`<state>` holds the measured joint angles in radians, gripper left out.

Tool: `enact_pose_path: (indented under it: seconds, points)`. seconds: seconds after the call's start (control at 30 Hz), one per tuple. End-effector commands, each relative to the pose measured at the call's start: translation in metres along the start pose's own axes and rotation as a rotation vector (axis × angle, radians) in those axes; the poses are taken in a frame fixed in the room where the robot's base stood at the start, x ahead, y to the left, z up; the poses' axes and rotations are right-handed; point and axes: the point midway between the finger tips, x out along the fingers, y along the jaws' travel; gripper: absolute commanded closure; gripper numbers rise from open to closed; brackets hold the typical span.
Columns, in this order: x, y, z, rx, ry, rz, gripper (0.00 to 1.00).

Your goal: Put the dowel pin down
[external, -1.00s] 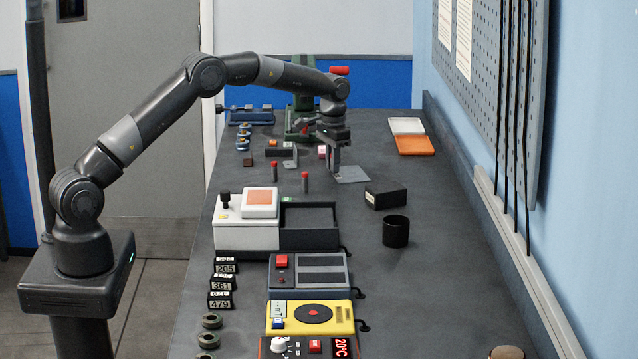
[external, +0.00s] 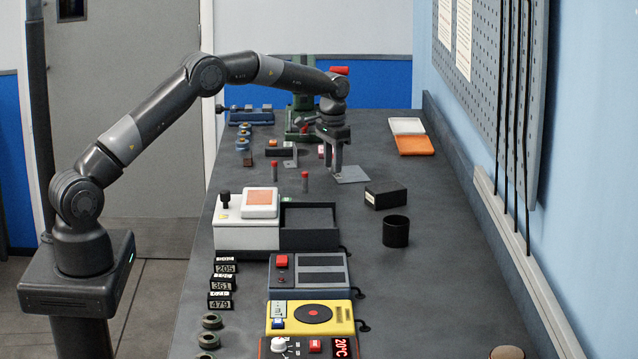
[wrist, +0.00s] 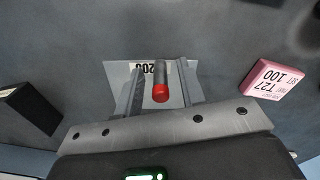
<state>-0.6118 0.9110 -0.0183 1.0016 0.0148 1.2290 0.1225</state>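The dowel pin (wrist: 160,80) has a dark grey body and a red end. In the wrist view it stands between my two fingers, over the light grey plate (wrist: 117,74) with a label reading 200. My gripper (wrist: 160,88) is open, with a gap on each side of the pin. In the external view my gripper (external: 336,174) is low at the left edge of the plate (external: 352,175), and the pin cannot be made out there. Whether the pin's foot touches the plate is hard to tell.
Two similar red-tipped pins (external: 304,182) stand to the left. A black box (external: 385,197) and a black cup (external: 396,231) are nearer the camera. A pink labelled block (wrist: 272,79) lies to one side in the wrist view. The bench's right side is mostly clear.

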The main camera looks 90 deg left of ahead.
Motion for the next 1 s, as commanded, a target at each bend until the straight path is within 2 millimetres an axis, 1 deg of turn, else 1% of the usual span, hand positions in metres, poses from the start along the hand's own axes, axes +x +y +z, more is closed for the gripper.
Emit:
enact_pose_path:
  seconds: [0.4,0.5,0.6,0.7,0.93,1.0]
  points:
    - [-0.085,0.0,-0.001,0.0,0.005,-0.001,0.64]
    - [-0.1,0.0,-0.001,0.0,0.004,0.0,0.64]
    - [-0.11,0.0,0.0,0.0,0.002,0.0,0.64]
    - [-0.115,0.0,0.0,0.0,0.002,0.0,0.64]
    - [-0.117,0.0,0.0,0.001,0.001,0.0,0.64]
    - [-0.12,0.003,0.001,0.003,0.004,0.0,0.64]
